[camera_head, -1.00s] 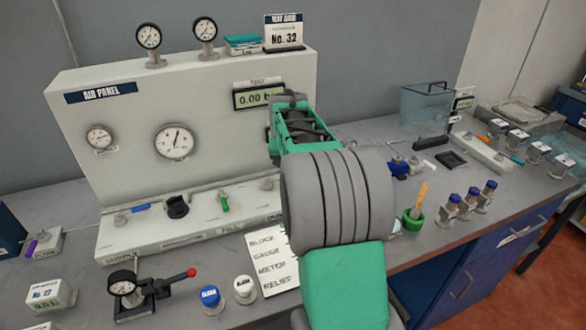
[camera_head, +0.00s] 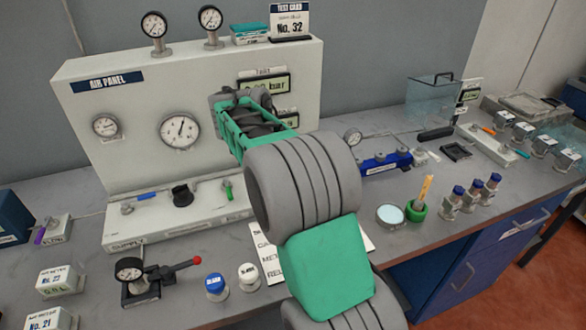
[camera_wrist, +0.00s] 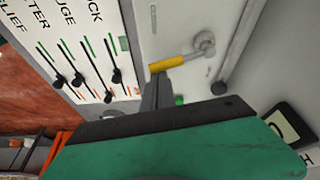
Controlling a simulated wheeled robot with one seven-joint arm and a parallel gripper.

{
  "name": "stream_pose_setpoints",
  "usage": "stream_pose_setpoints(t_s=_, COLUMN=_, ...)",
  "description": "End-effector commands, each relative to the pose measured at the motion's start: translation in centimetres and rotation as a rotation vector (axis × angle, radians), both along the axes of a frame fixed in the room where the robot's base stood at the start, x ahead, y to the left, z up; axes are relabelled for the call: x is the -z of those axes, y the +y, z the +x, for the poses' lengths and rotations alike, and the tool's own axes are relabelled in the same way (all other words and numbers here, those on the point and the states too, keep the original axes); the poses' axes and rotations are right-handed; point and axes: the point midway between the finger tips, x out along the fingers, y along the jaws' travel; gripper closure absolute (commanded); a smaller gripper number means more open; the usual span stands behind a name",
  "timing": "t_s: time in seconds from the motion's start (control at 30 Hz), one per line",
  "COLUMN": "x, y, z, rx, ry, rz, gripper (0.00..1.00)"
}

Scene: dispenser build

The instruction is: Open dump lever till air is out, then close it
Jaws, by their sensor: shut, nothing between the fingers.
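A lever with a yellow handle (camera_wrist: 167,64) on a round metal valve (camera_wrist: 204,43) shows on the white panel in the wrist view; no label saying dump is readable. My gripper (camera_wrist: 157,80) is shut and empty, with its tips just beside the yellow handle. I cannot tell whether they touch it. In the head view my arm hides the gripper and this lever.
A digital display (camera_head: 280,84) is partly covered by my arm. In front stand a small gauge with a red-knobbed lever (camera_head: 145,278) and two capped bottles (camera_head: 216,287). A blue manifold (camera_head: 385,162) is to the right.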

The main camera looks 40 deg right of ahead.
Motion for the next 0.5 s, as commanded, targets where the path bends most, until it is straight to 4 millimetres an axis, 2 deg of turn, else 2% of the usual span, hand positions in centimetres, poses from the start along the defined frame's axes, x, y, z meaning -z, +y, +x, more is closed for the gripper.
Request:
stream_pose_setpoints(t_s=0.13, x=-0.1, y=0.8, z=0.0, rx=0.077, ry=-0.001, rz=0.000, gripper=1.00)
stream_pose_setpoints(t_s=0.5, x=0.0, y=1.5, z=0.0, rx=0.072, ry=0.001, rz=0.001, gripper=1.00)
